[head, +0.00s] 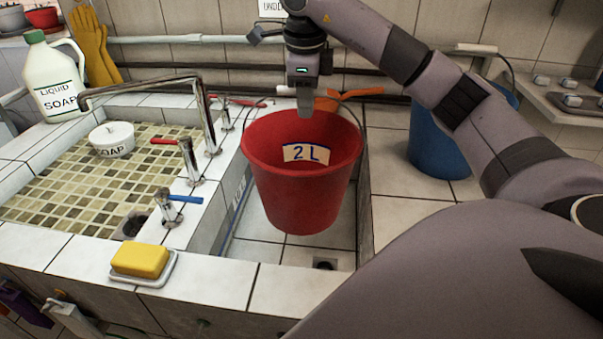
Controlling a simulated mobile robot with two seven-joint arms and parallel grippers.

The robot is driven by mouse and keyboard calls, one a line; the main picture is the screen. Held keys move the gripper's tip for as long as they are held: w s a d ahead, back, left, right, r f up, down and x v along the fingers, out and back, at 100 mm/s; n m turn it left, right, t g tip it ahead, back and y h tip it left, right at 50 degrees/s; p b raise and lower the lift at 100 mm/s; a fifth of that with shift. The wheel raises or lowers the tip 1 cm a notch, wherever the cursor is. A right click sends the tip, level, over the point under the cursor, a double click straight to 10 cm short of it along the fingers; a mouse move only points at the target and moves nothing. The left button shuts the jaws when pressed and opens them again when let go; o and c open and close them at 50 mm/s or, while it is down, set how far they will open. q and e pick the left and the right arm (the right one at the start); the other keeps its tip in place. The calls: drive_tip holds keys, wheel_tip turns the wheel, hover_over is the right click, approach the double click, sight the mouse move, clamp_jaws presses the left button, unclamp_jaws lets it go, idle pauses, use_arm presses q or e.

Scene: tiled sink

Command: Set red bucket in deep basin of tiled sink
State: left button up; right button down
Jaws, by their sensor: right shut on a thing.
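The red bucket (300,200), with a "2 L" label, hangs upright over the deep basin (335,225) of the tiled sink. The white tiled basin floor with a dark drain shows below and in front of it. My left gripper is not in view.
A shallow basin (50,190) with greenish tiles lies left, holding a soap tub (112,138). Taps and a long spout (203,115) stand on the divider beside the bucket. A yellow sponge (140,260) lies in front. A blue bucket (435,140) stands right; a soap jug (55,80) stands back left.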

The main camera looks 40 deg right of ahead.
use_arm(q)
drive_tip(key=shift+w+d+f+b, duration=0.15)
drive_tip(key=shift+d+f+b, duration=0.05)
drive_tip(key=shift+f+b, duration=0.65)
use_arm(e)
wheel_tip(320, 180, down, 16)
drive_tip(key=shift+f, duration=0.25)
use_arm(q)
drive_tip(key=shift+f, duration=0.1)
use_arm(e)
drive_tip(key=shift+f, duration=0.1)
drive_tip(key=c, duration=1)
unclamp_jaws()
drive_tip(key=shift+o, duration=0.2)
